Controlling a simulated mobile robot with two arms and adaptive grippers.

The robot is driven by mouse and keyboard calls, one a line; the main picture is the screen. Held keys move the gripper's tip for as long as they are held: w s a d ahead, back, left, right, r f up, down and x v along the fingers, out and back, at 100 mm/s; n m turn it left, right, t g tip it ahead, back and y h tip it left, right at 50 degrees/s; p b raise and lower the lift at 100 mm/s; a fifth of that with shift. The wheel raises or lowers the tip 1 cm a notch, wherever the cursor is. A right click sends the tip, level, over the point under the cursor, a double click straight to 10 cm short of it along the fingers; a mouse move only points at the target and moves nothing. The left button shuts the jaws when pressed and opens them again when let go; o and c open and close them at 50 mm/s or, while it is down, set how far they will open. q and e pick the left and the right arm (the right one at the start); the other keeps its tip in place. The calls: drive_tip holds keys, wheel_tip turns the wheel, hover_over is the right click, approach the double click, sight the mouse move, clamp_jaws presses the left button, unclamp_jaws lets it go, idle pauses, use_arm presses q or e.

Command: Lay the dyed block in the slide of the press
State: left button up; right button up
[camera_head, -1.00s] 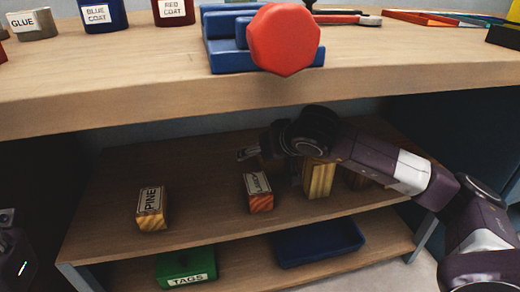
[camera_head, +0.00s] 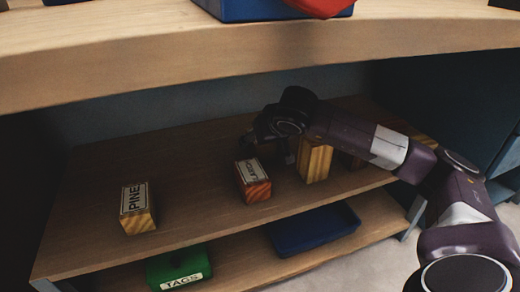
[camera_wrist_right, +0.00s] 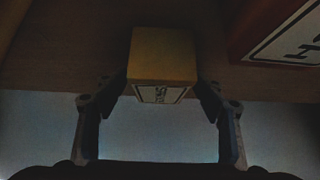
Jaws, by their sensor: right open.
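My right gripper (camera_head: 252,138) is over the shelf under the bench top, behind the block labelled LARCH (camera_head: 253,180). In the right wrist view its two fingers (camera_wrist_right: 161,88) are open, one on each side of a yellow-orange block (camera_wrist_right: 163,58) with a small label too dark to read. I cannot tell whether they touch it. My gripper mostly hides this block in the head view. I cannot tell for sure which block is the dyed one. The press shows only its blue base (camera_head: 240,9) and part of its red knob (camera_head: 322,6) at the top edge. My left gripper is out of view.
On the shelf (camera_head: 195,200), a PINE block (camera_head: 137,209) stands at left and a tall pale block (camera_head: 314,160) right of LARCH. The bench top (camera_head: 130,55) overhangs my arm. A green TAGS box (camera_head: 178,267) and a blue tray (camera_head: 312,230) sit on the lower shelf.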

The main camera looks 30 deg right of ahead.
drive_tip(key=shift+w+f, duration=0.25)
drive_tip(key=shift+w, duration=0.05)
drive_tip(key=c, duration=1.3)
drive_tip(key=shift+r, duration=0.1)
drive_tip(key=shift+c, duration=1.1)
drive_tip(key=shift+r, duration=0.1)
